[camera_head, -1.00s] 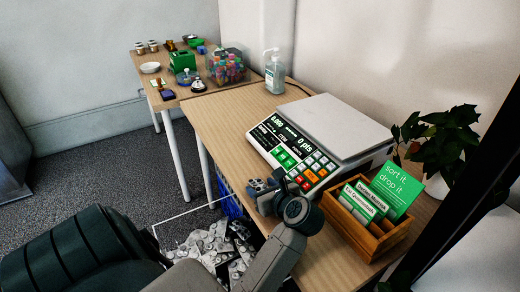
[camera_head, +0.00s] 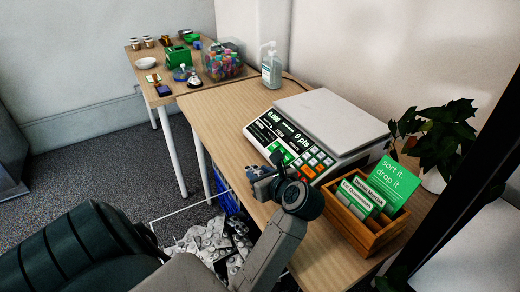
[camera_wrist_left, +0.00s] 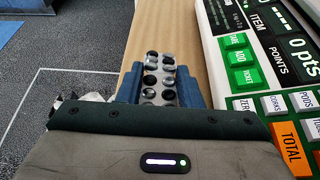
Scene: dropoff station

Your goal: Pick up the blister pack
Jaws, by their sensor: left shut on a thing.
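My left gripper (camera_head: 263,182) is over the front edge of the near table, just in front of the scale's keypad. In the left wrist view its two blue fingers (camera_wrist_left: 159,88) are shut on a blister pack (camera_wrist_left: 160,76), a grey strip with rows of round silvery and dark pockets. The pack stands up between the fingers. In the head view it is too small to make out. A pile of loose blister packs (camera_head: 207,240) lies low beside the table, partly hidden by my left arm. My right gripper is not in view.
A scale (camera_head: 335,118) with a lit display stands on the near table (camera_head: 212,112). A wooden card box (camera_head: 362,232), a plant (camera_head: 440,132) and a pump bottle (camera_head: 271,66) are around it. A blue crate (camera_head: 226,195) is below. The far table holds a bin of coloured items (camera_head: 222,64).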

